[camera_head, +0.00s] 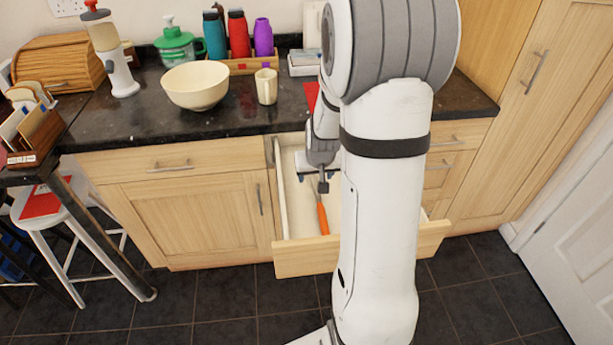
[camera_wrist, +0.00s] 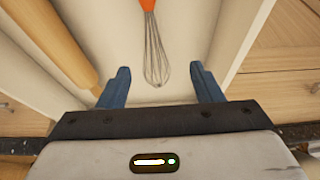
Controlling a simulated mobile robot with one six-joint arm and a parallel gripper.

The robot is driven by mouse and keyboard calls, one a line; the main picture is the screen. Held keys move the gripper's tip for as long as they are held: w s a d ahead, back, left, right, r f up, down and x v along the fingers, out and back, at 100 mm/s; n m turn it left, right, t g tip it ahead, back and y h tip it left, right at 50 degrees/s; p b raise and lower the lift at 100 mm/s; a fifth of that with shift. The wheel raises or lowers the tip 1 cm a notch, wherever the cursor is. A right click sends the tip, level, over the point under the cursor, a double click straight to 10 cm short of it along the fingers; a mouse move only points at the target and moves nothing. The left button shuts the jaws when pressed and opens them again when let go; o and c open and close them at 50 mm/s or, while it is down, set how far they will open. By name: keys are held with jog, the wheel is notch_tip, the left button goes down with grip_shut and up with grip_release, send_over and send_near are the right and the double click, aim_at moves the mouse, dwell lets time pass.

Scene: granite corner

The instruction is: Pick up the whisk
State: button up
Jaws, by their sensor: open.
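The whisk lies in an open drawer (camera_head: 282,205) of the kitchen counter. In the wrist view the whisk (camera_wrist: 155,50) has an orange handle at the top edge and a wire head pointing down between my fingers. In the head view the orange handle of the whisk (camera_head: 322,217) shows inside the drawer, and its wire head is mostly hidden by my gripper. My gripper (camera_wrist: 160,88) is open, with one blue finger on each side of the wire tip, and holds nothing. In the head view my gripper (camera_head: 318,178) is over the drawer, partly hidden by my arm.
A wooden rolling pin (camera_wrist: 55,45) lies left of the whisk in the wrist view. The drawer walls stand close on both sides. A cream bowl (camera_head: 196,85), a mug (camera_head: 266,86) and several bottles stand on the dark counter (camera_head: 150,115). A stool (camera_head: 50,205) is at the left.

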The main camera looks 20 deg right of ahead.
aim_at(316, 184)
jog(key=shift+w+d+f, duration=0.2)
jog(key=shift+f, duration=0.2)
jog(key=shift+w+d+f, duration=0.15)
jog(key=shift+d+f, duration=0.05)
jog(key=shift+f, duration=0.2)
jog(key=x, duration=0.7)
jog(key=shift+w+d+r+b, duration=0.1)
jog(key=shift+d+b, duration=0.15)
jog(key=shift+b, duration=0.1)
jog(key=shift+c, duration=0.5)
jog(key=c, duration=1)
jog(key=shift+o, duration=0.2)
jog(key=shift+r, duration=0.1)
